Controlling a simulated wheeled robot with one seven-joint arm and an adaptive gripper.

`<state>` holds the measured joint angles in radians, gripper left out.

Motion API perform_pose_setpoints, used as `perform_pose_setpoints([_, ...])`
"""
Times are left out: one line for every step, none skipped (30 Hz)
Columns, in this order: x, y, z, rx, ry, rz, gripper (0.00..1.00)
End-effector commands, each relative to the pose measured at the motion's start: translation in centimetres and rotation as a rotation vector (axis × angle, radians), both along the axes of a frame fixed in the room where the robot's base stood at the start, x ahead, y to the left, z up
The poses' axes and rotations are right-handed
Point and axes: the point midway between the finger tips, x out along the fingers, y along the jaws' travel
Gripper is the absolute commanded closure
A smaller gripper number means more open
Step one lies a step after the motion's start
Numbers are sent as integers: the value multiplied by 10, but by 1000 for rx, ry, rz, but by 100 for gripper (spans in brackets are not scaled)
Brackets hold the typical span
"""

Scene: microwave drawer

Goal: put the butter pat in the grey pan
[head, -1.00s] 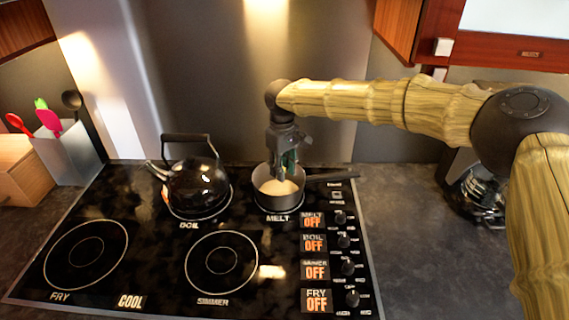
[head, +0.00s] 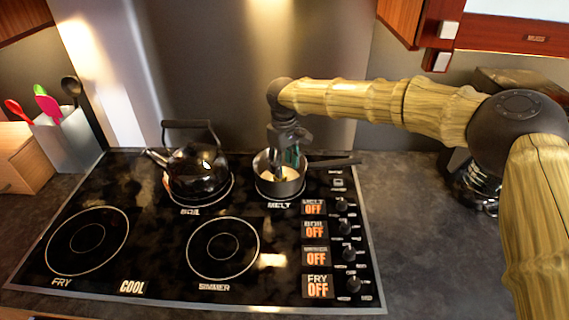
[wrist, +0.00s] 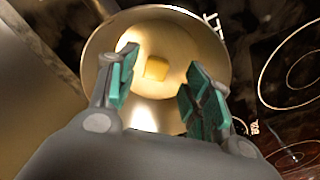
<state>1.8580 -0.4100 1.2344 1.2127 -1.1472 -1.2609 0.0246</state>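The grey pan (head: 291,188) stands on the MELT burner at the back right of the stove, its handle pointing right. It also shows in the wrist view (wrist: 215,62). The butter pat (wrist: 157,68) is a small yellow block lying inside the pan on its pale inner bottom. My gripper (wrist: 155,90) is open above the pan, with green-padded fingers apart. The butter lies beyond the fingertips in the wrist view, and nothing is between the fingers. In the head view my gripper (head: 283,172) points down at the pan and hides part of its inside.
A black kettle (head: 196,168) stands on the BOIL burner left of the pan. The front burners (head: 223,250) are bare. Knobs (head: 349,254) line the stove's right side. A utensil holder (head: 70,140) stands at the far left. Cabinets hang at the upper right.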

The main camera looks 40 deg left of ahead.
Motion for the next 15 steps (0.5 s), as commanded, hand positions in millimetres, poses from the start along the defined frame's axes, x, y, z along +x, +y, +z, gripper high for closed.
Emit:
perform_pose_setpoints([0,0,0,0,0,0,46])
perform_pose_setpoints([0,0,0,0,0,0,46])
perform_pose_setpoints([0,0,0,0,0,0,46])
perform_pose_setpoints([0,0,0,0,0,0,46])
perform_pose_setpoints([0,0,0,0,0,0,46])
perform_pose_setpoints([0,0,0,0,0,0,46])
perform_pose_setpoints([0,0,0,0,0,0,46])
perform_pose_setpoints([0,0,0,0,0,0,46])
perform_pose_setpoints([0,0,0,0,0,0,46])
perform_pose_setpoints([0,0,0,0,0,0,46])
perform_pose_setpoints([0,0,0,0,0,0,46])
perform_pose_setpoints([0,0,0,0,0,0,46])
perform_pose_setpoints([0,0,0,0,0,0,46])
perform_pose_setpoints([0,0,0,0,0,0,46])
perform_pose_setpoints([0,0,0,0,0,0,46])
